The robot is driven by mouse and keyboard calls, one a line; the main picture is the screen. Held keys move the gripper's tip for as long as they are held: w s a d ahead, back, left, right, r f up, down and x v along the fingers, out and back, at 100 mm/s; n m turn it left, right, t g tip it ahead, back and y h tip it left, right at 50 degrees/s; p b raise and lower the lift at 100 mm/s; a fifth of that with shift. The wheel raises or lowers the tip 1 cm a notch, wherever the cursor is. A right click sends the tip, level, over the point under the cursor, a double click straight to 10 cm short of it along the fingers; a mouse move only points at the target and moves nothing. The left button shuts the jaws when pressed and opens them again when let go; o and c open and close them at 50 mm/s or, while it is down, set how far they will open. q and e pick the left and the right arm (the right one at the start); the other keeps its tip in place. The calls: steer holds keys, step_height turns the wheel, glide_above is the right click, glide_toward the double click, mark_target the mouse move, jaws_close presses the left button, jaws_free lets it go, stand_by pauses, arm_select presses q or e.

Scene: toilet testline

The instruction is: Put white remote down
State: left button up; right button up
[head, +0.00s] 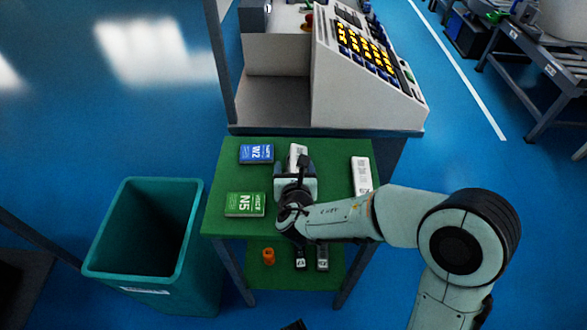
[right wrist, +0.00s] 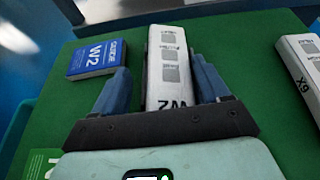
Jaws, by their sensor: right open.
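A white remote (head: 298,153), marked W2, lies on the green tabletop (head: 330,200), partly hidden by my right gripper in the head view. The remote also shows in the right wrist view (right wrist: 169,70), with grey button blocks. My right gripper (head: 297,168) is above the table at the near end of the remote. Its blue fingers (right wrist: 163,75) are open, one on each side of the remote, with a visible gap at the right finger. I cannot tell whether the left finger touches it. My left gripper is not in view.
A blue W2 box (head: 256,153) and a green N5 box (head: 245,204) lie left of the gripper. Another white remote (head: 362,174) lies right. A teal bin (head: 140,285) stands left. The lower shelf holds an orange part (head: 268,256) and two dark remotes. A control console (head: 365,90) stands behind.

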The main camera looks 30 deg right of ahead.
steer(key=shift+s+a+r+p, duration=0.1)
steer(key=shift+s+p, duration=0.4)
steer(key=shift+p, duration=0.05)
steer(key=v, duration=0.3)
steer(key=p+v, duration=0.1)
steer(key=v, duration=0.7)
steer(key=shift+a+r, duration=0.15)
steer(key=shift+r, duration=0.2)
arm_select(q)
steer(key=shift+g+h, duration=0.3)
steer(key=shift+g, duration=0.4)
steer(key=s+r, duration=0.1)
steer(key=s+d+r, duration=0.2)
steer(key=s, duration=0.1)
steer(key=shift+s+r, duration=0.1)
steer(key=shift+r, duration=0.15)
arm_select(e)
steer(key=shift+w, duration=0.1)
